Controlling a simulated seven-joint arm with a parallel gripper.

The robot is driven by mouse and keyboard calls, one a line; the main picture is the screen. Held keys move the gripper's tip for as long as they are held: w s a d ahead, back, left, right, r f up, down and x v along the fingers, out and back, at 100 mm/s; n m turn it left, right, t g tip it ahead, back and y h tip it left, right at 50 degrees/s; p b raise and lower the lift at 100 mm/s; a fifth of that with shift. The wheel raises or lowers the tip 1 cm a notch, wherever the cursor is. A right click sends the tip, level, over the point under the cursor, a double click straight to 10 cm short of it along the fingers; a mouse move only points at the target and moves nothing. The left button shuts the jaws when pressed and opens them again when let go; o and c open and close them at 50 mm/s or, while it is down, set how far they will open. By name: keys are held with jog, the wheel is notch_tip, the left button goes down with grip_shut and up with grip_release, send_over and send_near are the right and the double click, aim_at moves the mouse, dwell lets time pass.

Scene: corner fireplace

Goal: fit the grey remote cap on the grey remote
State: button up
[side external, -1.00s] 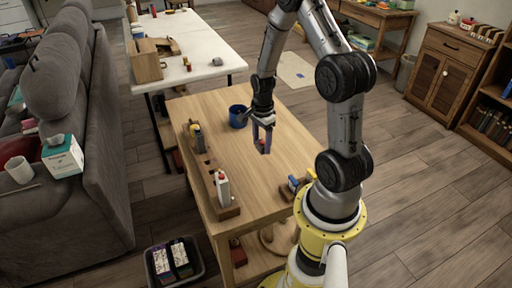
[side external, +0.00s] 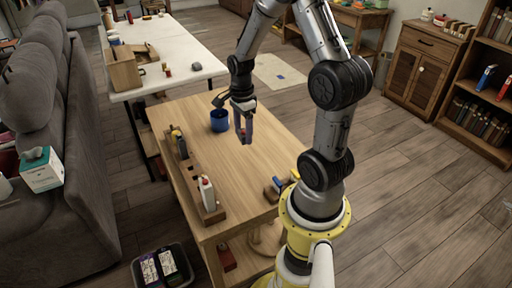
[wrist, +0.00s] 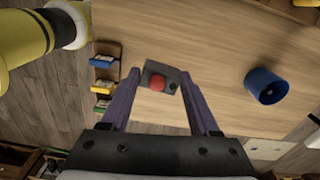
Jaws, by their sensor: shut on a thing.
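My gripper (side external: 243,138) has purple fingers and hangs over the middle of the wooden table. In the wrist view its fingertips (wrist: 161,80) are closed on a small dark grey piece with a red round spot (wrist: 157,82), which looks like the grey remote cap. It is held above the table, apart from other things. A light grey upright body with a red mark (side external: 207,192) stands in the near end of the long wooden rack (side external: 192,176); it may be the grey remote, but it is too small to be sure.
A blue cup (side external: 219,121) stands on the table (side external: 250,165), left of my gripper; it also shows in the wrist view (wrist: 266,86). Dark and yellow items (side external: 180,145) sit farther along the rack. A small wooden holder with blue and yellow pieces (side external: 276,187) is near my base.

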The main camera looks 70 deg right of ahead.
jog(key=w+d+r, duration=0.2)
jog(key=w+r, duration=0.1)
jog(key=w, duration=0.5)
jog(key=w+d+r, duration=0.1)
jog(key=w+r, duration=0.1)
jog(key=w, duration=0.5)
jog(key=n, duration=0.2)
send_over(179, 134)
jog(key=shift+f, duration=0.2)
jog(key=shift+f+m, duration=0.1)
jog(key=shift+m, duration=0.2)
jog(key=shift+f, duration=3.1)
jog(key=shift+f, duration=1.4)
jog(key=o, duration=1.3)
jog(key=shift+c, duration=0.2)
